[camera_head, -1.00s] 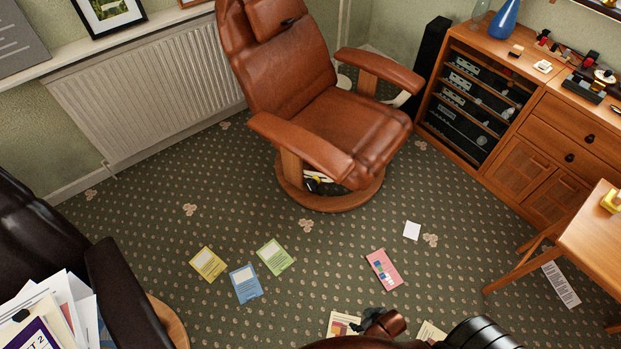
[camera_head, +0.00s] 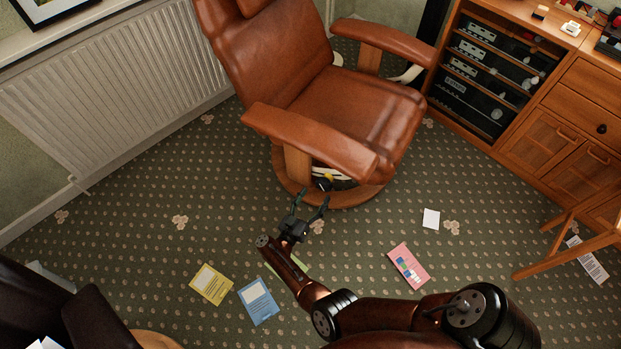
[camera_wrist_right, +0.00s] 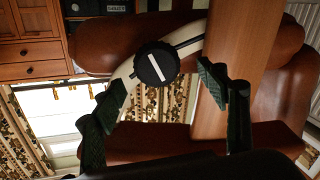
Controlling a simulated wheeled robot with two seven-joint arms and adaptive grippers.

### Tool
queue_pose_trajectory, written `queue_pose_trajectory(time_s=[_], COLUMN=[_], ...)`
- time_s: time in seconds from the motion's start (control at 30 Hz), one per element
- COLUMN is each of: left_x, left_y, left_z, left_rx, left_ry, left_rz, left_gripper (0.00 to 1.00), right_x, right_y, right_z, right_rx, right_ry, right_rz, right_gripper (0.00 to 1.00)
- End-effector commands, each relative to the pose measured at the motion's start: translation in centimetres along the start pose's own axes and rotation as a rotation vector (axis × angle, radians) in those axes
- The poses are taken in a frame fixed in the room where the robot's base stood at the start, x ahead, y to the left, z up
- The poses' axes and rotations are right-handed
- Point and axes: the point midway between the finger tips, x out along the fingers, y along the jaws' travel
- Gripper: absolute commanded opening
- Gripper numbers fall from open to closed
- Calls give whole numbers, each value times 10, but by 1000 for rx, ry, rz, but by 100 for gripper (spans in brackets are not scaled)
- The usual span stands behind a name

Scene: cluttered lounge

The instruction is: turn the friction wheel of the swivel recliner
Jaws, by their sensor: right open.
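The brown leather swivel recliner (camera_head: 335,115) stands on a round wooden base in the head view. Its friction wheel (camera_head: 324,184) is a small dark knob under the near armrest, partly hidden there. In the right wrist view the friction wheel (camera_wrist_right: 155,66) is a black ridged disc with a pale bar across its face, on a cream curved bracket (camera_wrist_right: 190,42). My right gripper (camera_head: 312,199) is open and empty, just in front of the wheel and apart from it. In the wrist view its fingers (camera_wrist_right: 163,85) are spread either side of the wheel. My left gripper is out of view.
A wooden armrest post (camera_wrist_right: 228,75) is close beside one finger in the wrist view. Cards lie on the carpet: yellow (camera_head: 211,284), blue (camera_head: 258,301), pink (camera_head: 408,265). A radiator (camera_head: 115,85) is left, a wooden cabinet (camera_head: 540,145) right.

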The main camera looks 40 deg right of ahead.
Motion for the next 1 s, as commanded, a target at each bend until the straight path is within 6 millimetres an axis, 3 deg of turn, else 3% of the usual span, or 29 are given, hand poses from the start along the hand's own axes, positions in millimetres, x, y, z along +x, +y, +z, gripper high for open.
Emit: queue_pose_trajectory(time_s=[0.5, 0.9, 1.0], left_x=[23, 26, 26], left_y=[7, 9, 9], left_z=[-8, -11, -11], left_rx=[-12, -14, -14], left_ry=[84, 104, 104], left_rz=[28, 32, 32], left_gripper=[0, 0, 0], right_x=[69, 78, 77], right_y=[6, 4, 4], right_z=[2, 0, 0], right_rx=[-7, -5, -5], right_ry=[-6, -5, -5], right_rz=[21, 17, 17], right_gripper=[67, 67, 62])
